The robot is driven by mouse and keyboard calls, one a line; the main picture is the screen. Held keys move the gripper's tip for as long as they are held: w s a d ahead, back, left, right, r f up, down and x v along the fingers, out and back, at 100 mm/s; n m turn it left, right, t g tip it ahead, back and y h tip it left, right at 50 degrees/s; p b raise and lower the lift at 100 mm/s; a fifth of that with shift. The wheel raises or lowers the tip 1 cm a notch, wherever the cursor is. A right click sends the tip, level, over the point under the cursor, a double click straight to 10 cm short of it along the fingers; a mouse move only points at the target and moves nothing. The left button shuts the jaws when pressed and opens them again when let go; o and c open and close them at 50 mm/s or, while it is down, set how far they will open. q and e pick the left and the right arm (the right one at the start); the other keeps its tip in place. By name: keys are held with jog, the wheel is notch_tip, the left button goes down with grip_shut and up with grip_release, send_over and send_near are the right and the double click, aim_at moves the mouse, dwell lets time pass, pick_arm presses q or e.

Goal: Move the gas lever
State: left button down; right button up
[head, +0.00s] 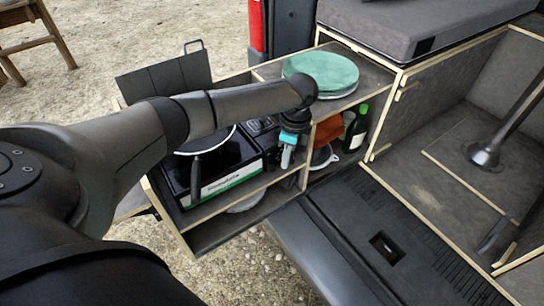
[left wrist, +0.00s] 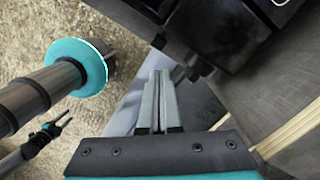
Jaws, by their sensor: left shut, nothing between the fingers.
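The black gas stove (head: 228,182) with a white and green label stands in the left part of the wooden pull-out box. Its dark edge fills the upper right of the left wrist view (left wrist: 225,35). A small dark knob-like part (left wrist: 180,62) sticks out from it near my fingertips; I cannot tell if it is the gas lever. My left gripper (head: 287,157) is shut and empty, pointing down at the stove's right end. Its fingers (left wrist: 157,80) lie together, close to that part; contact is unclear. A small teal-tipped gripper (left wrist: 62,124), perhaps my right one, shows at lower left.
A pan (head: 203,141) sits on the stove. Right of the gripper are an orange item (head: 328,130) and a green bottle (head: 356,128). Green plates (head: 320,72) lie on the shelf above. Wooden partitions are close by. Gravel ground (head: 245,262) lies in front.

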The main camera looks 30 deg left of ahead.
pick_arm(q)
jog(key=shift+a+f, duration=0.1)
jog(key=shift+f, duration=0.05)
notch_tip(320, 180, up, 15)
jog(key=d+p, duration=0.1)
jog(key=p, duration=0.1)
jog(key=shift+w+d+p, duration=0.15)
jog(key=shift+d+p, duration=0.1)
jog(key=shift+p, duration=0.1)
dwell(0.4)
